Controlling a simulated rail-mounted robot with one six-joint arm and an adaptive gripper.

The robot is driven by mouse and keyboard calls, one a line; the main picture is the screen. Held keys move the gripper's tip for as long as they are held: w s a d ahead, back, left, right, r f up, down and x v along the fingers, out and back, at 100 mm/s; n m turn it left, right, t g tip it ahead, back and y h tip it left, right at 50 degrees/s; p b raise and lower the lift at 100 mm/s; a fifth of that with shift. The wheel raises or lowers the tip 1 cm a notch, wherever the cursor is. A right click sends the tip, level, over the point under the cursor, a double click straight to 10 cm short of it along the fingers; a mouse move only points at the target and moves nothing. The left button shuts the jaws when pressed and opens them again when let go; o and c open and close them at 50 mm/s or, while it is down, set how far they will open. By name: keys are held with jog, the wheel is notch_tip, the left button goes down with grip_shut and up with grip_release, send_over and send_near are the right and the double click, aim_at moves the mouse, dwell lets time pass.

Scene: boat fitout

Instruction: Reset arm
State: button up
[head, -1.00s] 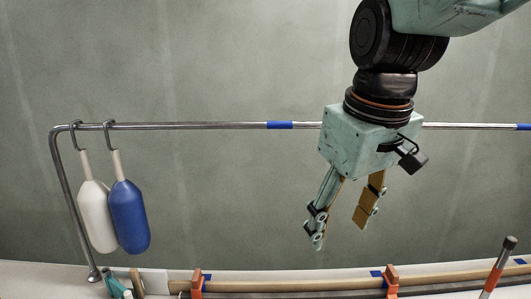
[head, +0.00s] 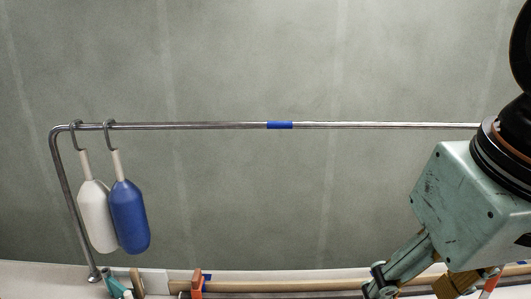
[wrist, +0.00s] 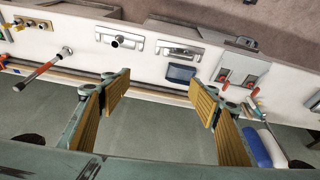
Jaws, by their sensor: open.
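My gripper (wrist: 159,100) is open and empty in the wrist view, with its two tan-padded fingers wide apart. Nothing is between them but the view of the bench edge and grey surface beyond. In the head view, my gripper's body is at the lower right, and its fingers are partly cut off by the bottom edge.
A metal rail (head: 220,126) with blue tape crosses the head view. A white fender (head: 97,220) and a blue fender (head: 130,218) hang from its left end. Orange clamps (head: 197,284) hold a wooden strip (head: 290,285) below. The wall behind is clear.

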jog(key=shift+s+d+f+m, duration=0.15)
jog(key=shift+s, duration=0.4)
jog(key=shift+s+d+f+m, duration=0.1)
jog(key=shift+s+f+m, duration=0.1)
jog(key=shift+s, duration=0.4)
jog(key=shift+s+d+f+m, duration=0.1)
jog(key=shift+s+d+m, duration=0.05)
jog(key=shift+s, duration=0.4)
